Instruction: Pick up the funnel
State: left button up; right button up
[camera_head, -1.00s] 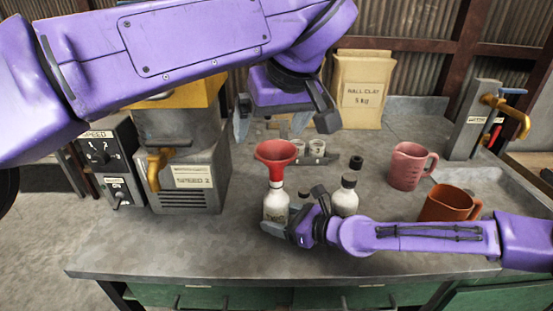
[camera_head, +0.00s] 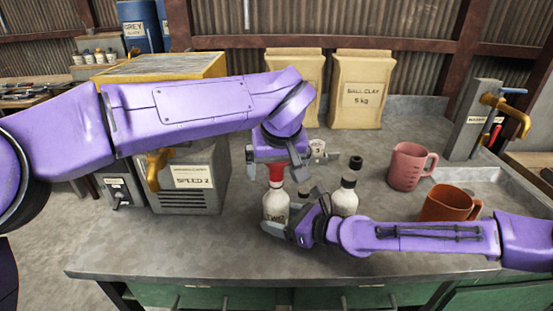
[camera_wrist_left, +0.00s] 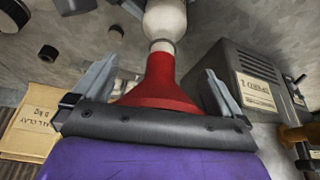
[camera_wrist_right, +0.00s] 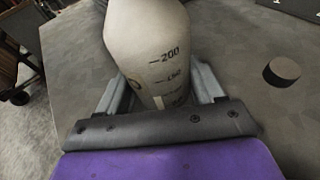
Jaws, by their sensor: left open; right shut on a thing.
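The red funnel (camera_head: 276,173) sits upright in the neck of a white bottle (camera_head: 276,205). Its wide top is hidden by my left gripper in the head view. In the left wrist view the funnel (camera_wrist_left: 158,85) lies between the two spread fingers, with its spout in the bottle (camera_wrist_left: 165,22). My left gripper (camera_head: 277,158) is open around the funnel, with gaps visible on both sides. My right gripper (camera_head: 288,229) is shut on the white bottle low on its body. In the right wrist view the bottle (camera_wrist_right: 150,50) has volume marks and stands between the fingers.
A second white bottle with a black cap (camera_head: 345,195) stands just right. A pink jug (camera_head: 407,166) and an orange-brown jug (camera_head: 448,204) stand further right. The grey machine (camera_head: 190,185) is on the left. Clay bags (camera_head: 358,90) stand behind. The front counter (camera_head: 170,245) is clear.

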pick_arm(q)
jog(key=c, duration=0.7)
notch_tip(320, 180, up, 10)
jog(key=shift+r, duration=0.1)
pick_arm(e)
jog(key=o, duration=0.9)
